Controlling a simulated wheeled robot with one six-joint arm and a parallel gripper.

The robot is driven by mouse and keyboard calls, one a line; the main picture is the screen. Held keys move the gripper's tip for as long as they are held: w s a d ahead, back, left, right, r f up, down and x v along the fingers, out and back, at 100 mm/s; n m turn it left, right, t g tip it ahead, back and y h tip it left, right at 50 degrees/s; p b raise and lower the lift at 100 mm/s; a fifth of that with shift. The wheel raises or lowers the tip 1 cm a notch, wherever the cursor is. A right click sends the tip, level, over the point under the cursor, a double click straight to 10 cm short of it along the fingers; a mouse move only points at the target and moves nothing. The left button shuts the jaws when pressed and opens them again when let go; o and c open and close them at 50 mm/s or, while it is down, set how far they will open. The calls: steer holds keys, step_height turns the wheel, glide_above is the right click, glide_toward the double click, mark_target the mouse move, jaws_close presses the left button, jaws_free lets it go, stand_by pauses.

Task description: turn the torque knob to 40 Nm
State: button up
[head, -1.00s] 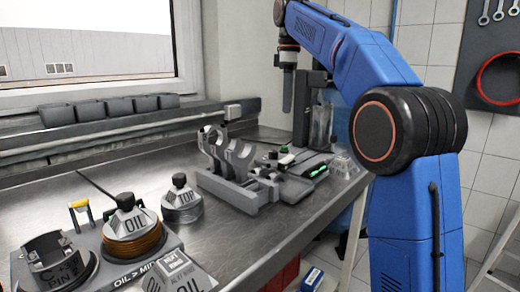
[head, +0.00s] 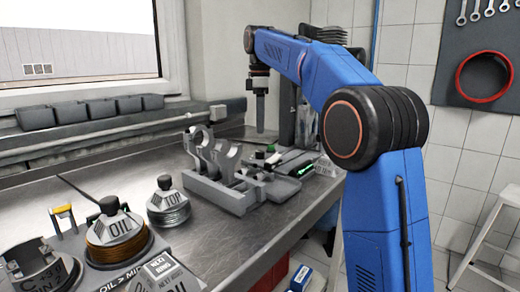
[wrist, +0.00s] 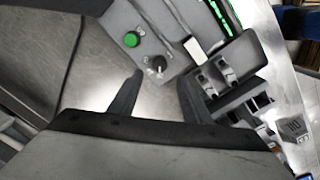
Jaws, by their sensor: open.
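The torque knob (wrist: 158,64) is a small dark round knob with a light mark, on a grey box beside a green button (wrist: 131,39) in the wrist view. I cannot read its setting. My gripper (wrist: 160,77) is open and empty, with the knob lying between and just beyond its fingertips in the picture. Its fingers appear apart from the knob, though the height gap is hard to judge. In the head view my gripper (head: 260,112) hangs pointing down over the back of the bench, near the grey box with the green button (head: 271,148). The knob is too small to make out there.
A grey cradle with upright rings (head: 215,180) stands left of the box on the metal bench (head: 205,235). Oil and top ring holders (head: 110,228) are at front left. A dark upright stand (head: 287,112) is behind the gripper. Bare bench lies left of the knob.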

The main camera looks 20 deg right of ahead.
mark_target(260, 152)
step_height(260, 152, down, 10)
steer(key=shift+w+r, duration=0.1)
steer(key=shift+r, duration=0.15)
steer(key=c, duration=1)
steer(key=shift+c, duration=0.2)
